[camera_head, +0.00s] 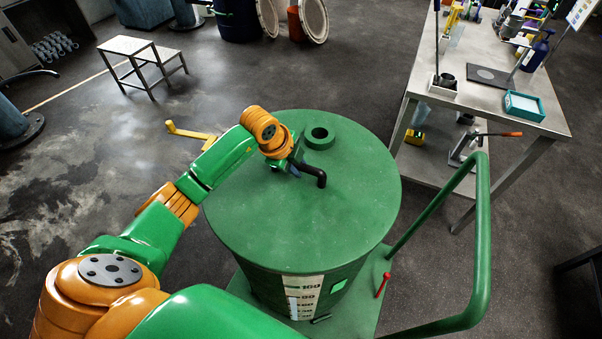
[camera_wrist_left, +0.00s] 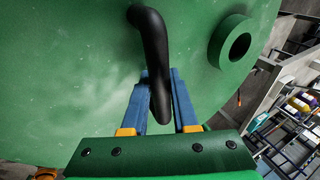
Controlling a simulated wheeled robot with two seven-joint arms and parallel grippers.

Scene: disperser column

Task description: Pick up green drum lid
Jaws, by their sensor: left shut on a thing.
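The green drum lid (camera_head: 320,225) is a round disc on top of the green drum (camera_head: 262,288). It has a black bent handle (camera_head: 321,179) near its middle and a round raised collar with a hole (camera_head: 319,136) toward the back. My left gripper (camera_head: 298,168) is over the lid, shut on the black handle. In the left wrist view, the handle (camera_wrist_left: 152,45) runs between the two blue fingers (camera_wrist_left: 160,108), and the lid (camera_wrist_left: 60,75) fills most of the background. I see no clear gap between lid and drum. My right gripper is not in view.
A green cart rail (camera_head: 483,240) rises at the right of the drum. A workbench (camera_head: 420,85) with bottles and a teal tray (camera_head: 523,106) stands at the back right. A step stool (camera_head: 130,50) stands at the back left. Open floor (camera_head: 80,180) lies to the left.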

